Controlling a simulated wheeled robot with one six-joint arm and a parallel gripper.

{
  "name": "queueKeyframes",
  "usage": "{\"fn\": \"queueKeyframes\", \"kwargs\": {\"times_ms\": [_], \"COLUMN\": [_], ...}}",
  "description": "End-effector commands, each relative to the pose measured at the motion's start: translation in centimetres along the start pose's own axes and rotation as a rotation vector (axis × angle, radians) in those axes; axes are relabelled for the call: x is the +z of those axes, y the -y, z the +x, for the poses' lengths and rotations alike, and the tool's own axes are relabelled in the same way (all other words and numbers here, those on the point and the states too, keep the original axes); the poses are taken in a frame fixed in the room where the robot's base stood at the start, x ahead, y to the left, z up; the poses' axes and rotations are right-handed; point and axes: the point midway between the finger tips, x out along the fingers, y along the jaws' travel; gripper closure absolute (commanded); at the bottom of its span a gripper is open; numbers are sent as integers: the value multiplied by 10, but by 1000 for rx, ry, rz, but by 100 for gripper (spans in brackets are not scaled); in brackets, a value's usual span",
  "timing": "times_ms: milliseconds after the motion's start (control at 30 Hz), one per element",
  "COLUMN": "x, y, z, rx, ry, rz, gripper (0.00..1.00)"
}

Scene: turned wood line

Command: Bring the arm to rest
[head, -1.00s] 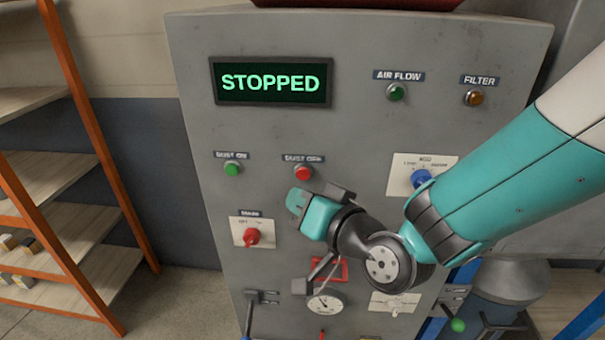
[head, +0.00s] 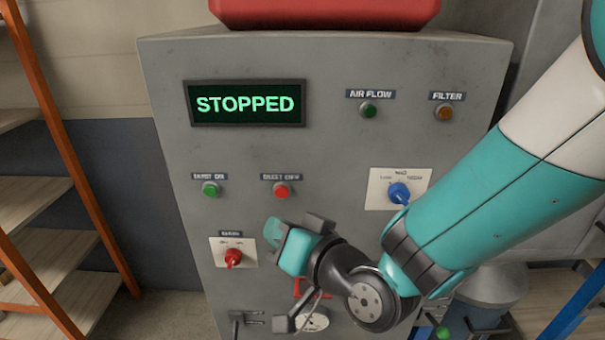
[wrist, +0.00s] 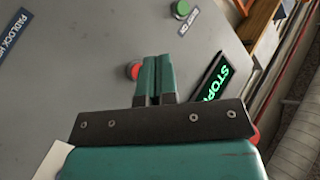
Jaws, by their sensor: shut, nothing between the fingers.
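My gripper (head: 283,243) is in front of the grey control cabinet (head: 335,145), below the red dust-off button (head: 281,191) in the head view. In the wrist view its two teal fingers (wrist: 157,72) are pressed together with nothing between them. A red button (wrist: 132,70) shows just left of the fingertips there; I cannot tell the gap to the panel. The display (head: 245,103) reads STOPPED in green. My arm comes in from the right, bent at the wrist.
A green dust-on button (head: 210,188), a red knob (head: 233,257) and a blue knob (head: 399,192) stick out of the panel. A red object (head: 325,13) sits on the cabinet. An orange-framed shelf (head: 60,150) stands left. A gauge (head: 313,319) is partly hidden by my wrist.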

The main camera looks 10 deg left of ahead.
Motion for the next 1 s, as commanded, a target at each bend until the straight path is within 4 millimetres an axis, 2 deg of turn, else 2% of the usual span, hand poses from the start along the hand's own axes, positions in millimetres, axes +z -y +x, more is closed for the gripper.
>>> {"fn": "queueKeyframes", "kwargs": {"times_ms": [167, 267, 333, 467, 567, 700, 800, 900, 1000], "x": [-5, -13, -18, -19, -13, 3, 15, 23, 28], "y": [-6, -18, -29, -48, -59, -68, -69, -68, -67], "z": [-6, -22, -42, -94, -144, -216, -258, -286, -301], "rx": [20, 63, 105, 191, 256, 339, 383, 411, 425], "ry": [36, 124, 213, 409, 564, 773, 892, 974, 1020], "rz": [-9, -30, -47, -79, -96, -103, -97, -89, -83], "gripper": [100, 100, 100, 100, 100, 100, 100, 100, 100]}}
